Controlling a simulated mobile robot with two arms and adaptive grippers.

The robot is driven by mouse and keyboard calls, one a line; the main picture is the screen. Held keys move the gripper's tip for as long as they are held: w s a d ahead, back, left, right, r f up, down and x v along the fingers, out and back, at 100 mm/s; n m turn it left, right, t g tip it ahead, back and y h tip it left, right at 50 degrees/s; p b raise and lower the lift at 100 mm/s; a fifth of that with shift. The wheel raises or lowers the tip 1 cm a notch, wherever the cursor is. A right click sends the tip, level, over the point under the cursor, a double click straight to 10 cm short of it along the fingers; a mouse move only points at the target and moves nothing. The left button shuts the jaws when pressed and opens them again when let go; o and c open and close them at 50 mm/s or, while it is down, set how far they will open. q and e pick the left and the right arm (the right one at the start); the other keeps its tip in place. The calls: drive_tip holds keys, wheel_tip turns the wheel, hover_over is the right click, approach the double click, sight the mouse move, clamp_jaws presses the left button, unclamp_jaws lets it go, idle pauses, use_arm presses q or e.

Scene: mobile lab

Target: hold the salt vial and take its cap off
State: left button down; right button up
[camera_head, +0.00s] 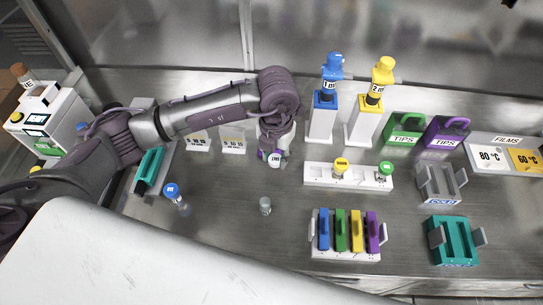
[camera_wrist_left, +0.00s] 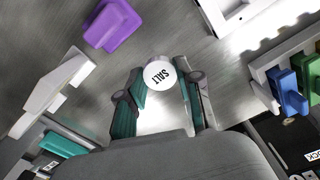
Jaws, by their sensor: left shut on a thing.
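The salt vial (camera_head: 276,161) is at the end of my left arm, at the middle left of the bench in the head view. In the left wrist view its round white top (camera_wrist_left: 160,74) reads SALT and sits between the fingertips. My left gripper (camera_head: 270,154) is shut on the vial; its two fingers show either side of it in the wrist view (camera_wrist_left: 163,90). The top is still on the vial. The vial's lower body is hidden from the wrist camera. My right gripper is not in view.
A small clear vial (camera_head: 265,206) and a blue-capped vial (camera_head: 172,192) stand on the bench. A white rack (camera_head: 317,172) holds yellow- and green-capped vials. A rack with coloured handles (camera_head: 345,254) is at the front. Blue and yellow dispensers (camera_head: 322,125) stand behind. Bare bench lies around the clear vial.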

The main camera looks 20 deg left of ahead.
sight(270, 168)
use_arm(q)
drive_tip(key=shift+w+a+f, duration=0.75)
drive_tip(key=shift+a+f, duration=0.05)
drive_tip(key=shift+a, duration=0.15)
wheel_tip(270, 168, down, 3)
drive_tip(key=shift+s+p, duration=0.1)
drive_tip(key=shift+p, duration=0.5)
drive_tip(key=shift+f, duration=0.4)
drive_tip(key=shift+f, duration=0.25)
drive_tip(key=c, duration=0.8)
unclamp_jaws()
drive_tip(key=shift+o, duration=0.2)
drive_tip(key=shift+r, duration=0.2)
